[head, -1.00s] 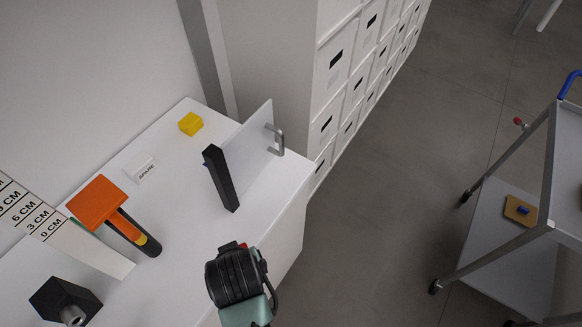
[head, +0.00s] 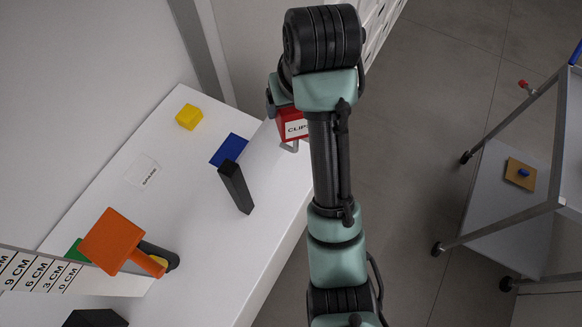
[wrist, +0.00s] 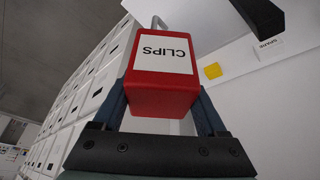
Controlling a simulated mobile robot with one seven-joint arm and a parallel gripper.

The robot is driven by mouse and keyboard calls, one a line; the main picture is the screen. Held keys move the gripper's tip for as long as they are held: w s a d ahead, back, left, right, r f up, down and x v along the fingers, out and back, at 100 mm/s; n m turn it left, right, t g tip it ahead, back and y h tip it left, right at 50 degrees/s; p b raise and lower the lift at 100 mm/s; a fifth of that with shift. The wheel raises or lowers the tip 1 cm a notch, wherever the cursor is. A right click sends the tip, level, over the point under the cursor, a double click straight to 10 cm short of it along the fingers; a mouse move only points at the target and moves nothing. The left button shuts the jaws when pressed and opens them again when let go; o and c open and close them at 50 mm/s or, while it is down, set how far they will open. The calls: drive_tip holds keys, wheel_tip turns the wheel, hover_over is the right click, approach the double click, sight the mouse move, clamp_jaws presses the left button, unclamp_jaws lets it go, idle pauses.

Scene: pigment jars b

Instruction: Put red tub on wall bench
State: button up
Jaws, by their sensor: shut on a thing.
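The red tub (head: 290,124) has a white label reading CLIPS. In the wrist view the tub (wrist: 160,95) fills the space between the two fingers of my gripper (wrist: 160,108), which is shut on it. My arm hides part of the tub and most of the gripper there. I cannot tell its exact height above the bench.
A trolley (head: 510,215) stands at right. Bare bench lies near the front edge.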

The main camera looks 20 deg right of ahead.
wheel_tip(320, 180, down, 25)
drive_tip(key=shift+f+b, duration=0.1)
drive_tip(key=shift+b, duration=0.2)
drive_tip(key=o, duration=1.4)
drive_tip(key=shift+f, duration=0.1)
drive_tip(key=v, duration=1.2)
drive_tip(key=shift+s, duration=0.15)
